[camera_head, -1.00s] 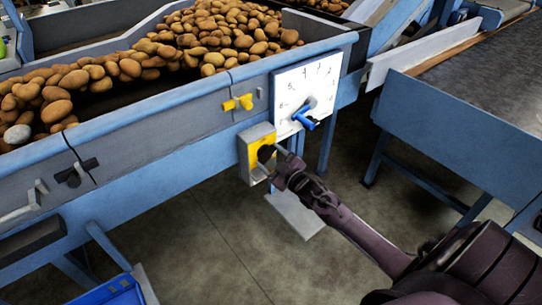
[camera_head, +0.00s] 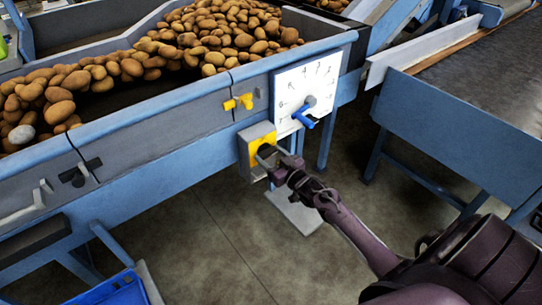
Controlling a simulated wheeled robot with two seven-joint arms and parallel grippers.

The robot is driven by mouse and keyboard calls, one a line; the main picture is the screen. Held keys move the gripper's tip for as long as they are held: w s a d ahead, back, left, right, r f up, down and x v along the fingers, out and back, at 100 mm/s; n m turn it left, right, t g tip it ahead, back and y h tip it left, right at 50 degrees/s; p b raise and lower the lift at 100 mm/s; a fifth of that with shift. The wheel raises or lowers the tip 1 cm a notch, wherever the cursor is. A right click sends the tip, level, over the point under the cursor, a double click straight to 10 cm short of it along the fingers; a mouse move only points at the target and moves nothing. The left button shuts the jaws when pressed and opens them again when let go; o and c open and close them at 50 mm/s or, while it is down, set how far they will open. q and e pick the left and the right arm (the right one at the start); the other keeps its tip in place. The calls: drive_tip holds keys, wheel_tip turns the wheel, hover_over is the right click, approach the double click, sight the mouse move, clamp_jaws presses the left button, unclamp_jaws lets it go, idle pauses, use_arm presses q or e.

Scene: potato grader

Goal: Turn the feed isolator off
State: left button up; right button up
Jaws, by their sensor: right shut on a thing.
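The feed isolator (camera_head: 257,142) appears to be the small grey box with a yellow face, low on the side of the blue potato hopper. My right gripper (camera_head: 268,155) is at the front of this box, its jaws shut on the isolator's knob. The jaws hide most of the knob, so I cannot tell its exact setting. My left gripper is not in view.
Just above is a white dial plate (camera_head: 305,88) with a blue handle (camera_head: 304,118), close to my gripper. A yellow handle (camera_head: 238,102) and a black latch (camera_head: 80,173) are on the hopper side. A blue-framed conveyor (camera_head: 455,135) stands right, with open floor between.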

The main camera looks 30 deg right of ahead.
drive_tip(key=shift+f, duration=0.1)
drive_tip(key=o, duration=1)
drive_tip(key=shift+s, duration=0.1)
drive_tip(key=s, duration=0.7)
drive_tip(key=shift+s+d, duration=0.35)
